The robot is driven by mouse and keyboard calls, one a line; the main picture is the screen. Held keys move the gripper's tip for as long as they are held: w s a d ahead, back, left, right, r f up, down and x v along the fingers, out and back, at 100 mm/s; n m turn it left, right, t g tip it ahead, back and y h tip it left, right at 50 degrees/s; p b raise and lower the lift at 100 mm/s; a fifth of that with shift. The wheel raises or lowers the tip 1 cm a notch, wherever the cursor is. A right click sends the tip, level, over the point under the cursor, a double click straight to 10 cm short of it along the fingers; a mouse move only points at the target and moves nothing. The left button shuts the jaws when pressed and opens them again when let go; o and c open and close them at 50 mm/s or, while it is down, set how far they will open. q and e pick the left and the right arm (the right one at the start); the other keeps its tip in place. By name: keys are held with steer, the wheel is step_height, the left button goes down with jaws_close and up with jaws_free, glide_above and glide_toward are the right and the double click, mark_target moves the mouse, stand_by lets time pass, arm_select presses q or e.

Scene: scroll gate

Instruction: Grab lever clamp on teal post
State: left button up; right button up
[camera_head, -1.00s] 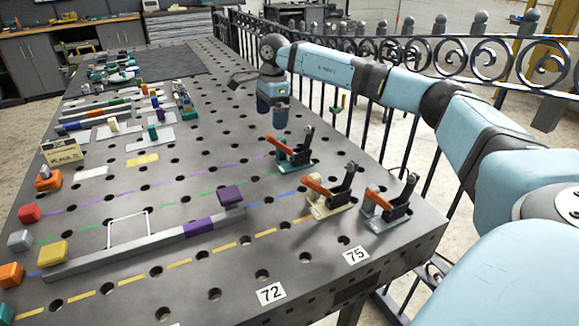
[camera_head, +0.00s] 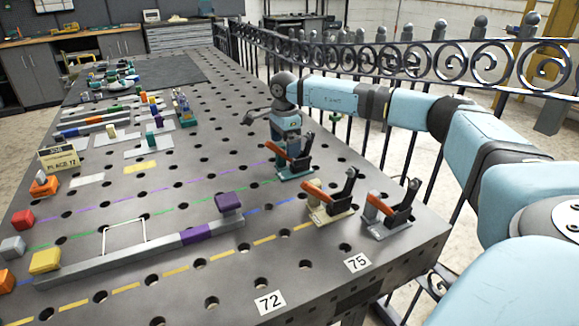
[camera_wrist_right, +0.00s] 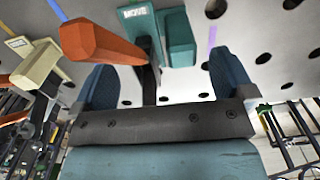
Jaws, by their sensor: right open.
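The teal-based lever clamp (camera_head: 294,172) stands on the metal table, with an orange arm and a black upright lever. My right gripper (camera_head: 287,140) is just behind it, low and partly hidden by the clamp. In the right wrist view, the orange arm (camera_wrist_right: 100,42) crosses the upper left, and a teal block (camera_wrist_right: 178,38) stands at top centre near a "MOVE" label. The two blue-teal fingers of my right gripper (camera_wrist_right: 163,68) are apart. A black part of the clamp shows between them; contact cannot be told. My left gripper is not in view.
A cream-based clamp (camera_head: 329,214) and a grey-based clamp (camera_head: 388,222) stand nearby toward the front right. A long grey bar (camera_head: 150,251) with purple parts lies across the table front. An ornate iron fence (camera_head: 400,60) runs behind the right table edge.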

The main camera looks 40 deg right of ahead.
mark_target(286, 168)
steer(key=f, duration=0.3)
steer(key=shift+d+f, duration=0.25)
steer(key=shift+r, duration=0.1)
steer(key=c, duration=1.6)
steer(key=shift+r, duration=0.1)
